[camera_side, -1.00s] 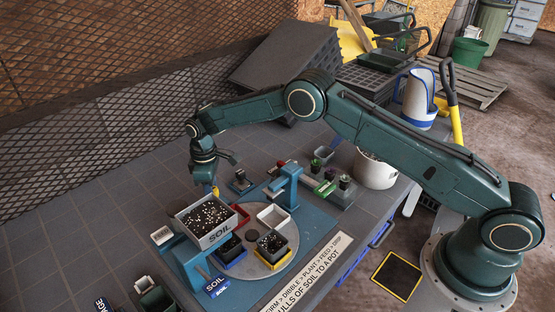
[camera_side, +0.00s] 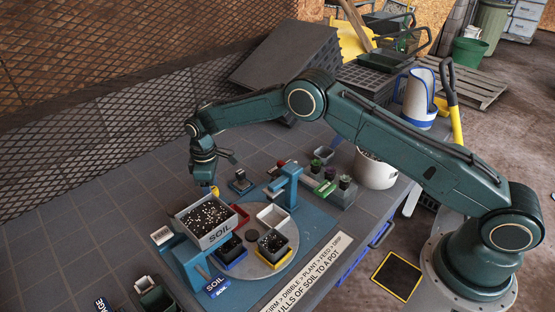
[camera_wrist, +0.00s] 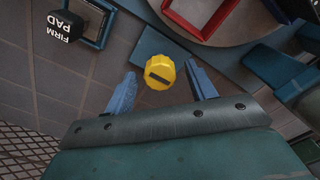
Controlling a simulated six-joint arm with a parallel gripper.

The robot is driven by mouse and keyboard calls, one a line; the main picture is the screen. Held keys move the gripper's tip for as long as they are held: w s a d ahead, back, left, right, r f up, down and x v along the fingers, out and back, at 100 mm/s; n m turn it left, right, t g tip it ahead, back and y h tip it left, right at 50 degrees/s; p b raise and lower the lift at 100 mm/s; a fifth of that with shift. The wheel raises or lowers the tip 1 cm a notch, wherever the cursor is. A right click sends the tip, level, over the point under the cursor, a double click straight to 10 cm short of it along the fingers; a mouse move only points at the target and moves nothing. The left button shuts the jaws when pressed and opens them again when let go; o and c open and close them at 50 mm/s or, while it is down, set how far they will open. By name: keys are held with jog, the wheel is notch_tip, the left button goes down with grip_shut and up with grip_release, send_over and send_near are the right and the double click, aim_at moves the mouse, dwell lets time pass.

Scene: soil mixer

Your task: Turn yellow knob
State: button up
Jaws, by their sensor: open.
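The yellow knob (camera_wrist: 160,72) shows in the wrist view as a round, ribbed cap with a dark bar marked on its face. It sits near a corner of the blue base plate (camera_wrist: 150,46). My gripper (camera_wrist: 163,84) is open, with one blue finger on each side of the knob and gaps between the fingers and it. In the side view my gripper (camera_side: 211,184) points down behind the soil box (camera_side: 207,222). There the knob (camera_side: 215,191) is a small yellow patch below the gripper, partly hidden.
The round turntable (camera_side: 285,262) carries several small square pots in coloured holders. A firm pad (camera_wrist: 65,27) and its holder lie at the upper left of the wrist view. A blue post (camera_side: 289,185) stands right of the gripper. Bare table lies to the left.

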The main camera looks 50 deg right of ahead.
notch_tip(320, 180, up, 14)
dwell(0.7)
jog(key=s+d+r+m+t, duration=0.1)
jog(key=s+d+r+m, duration=0.1)
jog(key=s+d+r, duration=0.55)
jog(key=s+d+r+m+t, duration=0.2)
jog(key=s+r, duration=0.8)
jog(key=r, duration=0.3)
jog(key=s+d+f+m+t, duration=0.1)
jog(key=s+d+m, duration=0.1)
jog(key=s, duration=1.1)
jog(key=s+d+f+m+t, duration=0.1)
jog(key=s+d+f+m, duration=0.1)
jog(key=s, duration=1)
jog(key=shift+s+d+m+t, duration=0.3)
jog(key=shift+s+d+m, duration=0.15)
jog(key=shift+d, duration=0.3)
